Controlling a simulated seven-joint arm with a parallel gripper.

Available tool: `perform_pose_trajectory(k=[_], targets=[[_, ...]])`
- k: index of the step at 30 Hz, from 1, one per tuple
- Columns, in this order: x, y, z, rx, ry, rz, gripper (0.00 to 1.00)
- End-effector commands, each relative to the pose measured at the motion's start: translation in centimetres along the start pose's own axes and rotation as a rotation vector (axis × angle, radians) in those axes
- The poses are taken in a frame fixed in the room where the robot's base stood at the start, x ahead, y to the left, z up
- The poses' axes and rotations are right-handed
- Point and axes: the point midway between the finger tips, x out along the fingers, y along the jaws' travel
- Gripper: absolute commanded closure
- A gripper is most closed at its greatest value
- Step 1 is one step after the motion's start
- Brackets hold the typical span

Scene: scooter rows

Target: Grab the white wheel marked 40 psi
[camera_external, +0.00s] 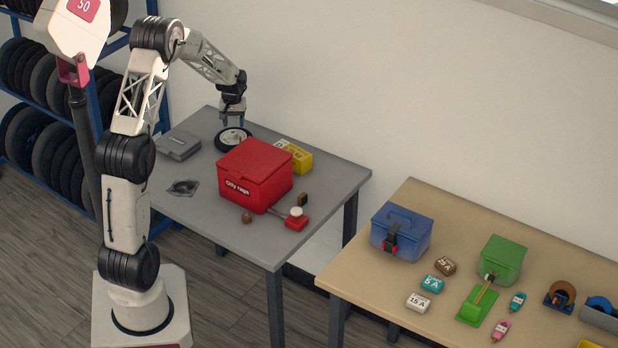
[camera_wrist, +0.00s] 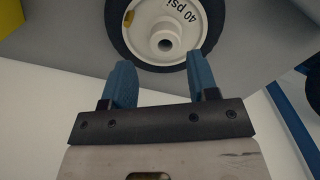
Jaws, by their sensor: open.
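The wheel (camera_wrist: 150,31) has a white hub printed "40 psi" and a black tyre; it lies flat on the grey table. In the external view the wheel (camera_external: 233,139) sits behind the red box, partly hidden by it. My gripper (camera_external: 232,124) is just above the wheel, fingers pointing down. In the wrist view my gripper (camera_wrist: 161,78) has its two blue fingers apart, with the hub's near side between and beyond their tips. Nothing is held. I cannot tell whether a fingertip touches the tyre.
The grey table (camera_external: 215,222) has bare room at front left. A wooden table (camera_external: 362,273) holds other items.

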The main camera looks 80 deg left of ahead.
Motion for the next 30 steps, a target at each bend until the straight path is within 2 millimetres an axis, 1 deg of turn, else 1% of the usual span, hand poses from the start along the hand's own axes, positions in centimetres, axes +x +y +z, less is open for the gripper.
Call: perform_pose_trajectory(k=[7, 12, 30], targets=[[2.9, 0.0, 0.0, 0.000, -0.002, -0.001, 0.46], [4.1, 0.0, 0.0, 0.000, -0.001, 0.000, 0.46], [4.3, 0.0, 0.0, 0.000, 0.000, 0.000, 0.46]])
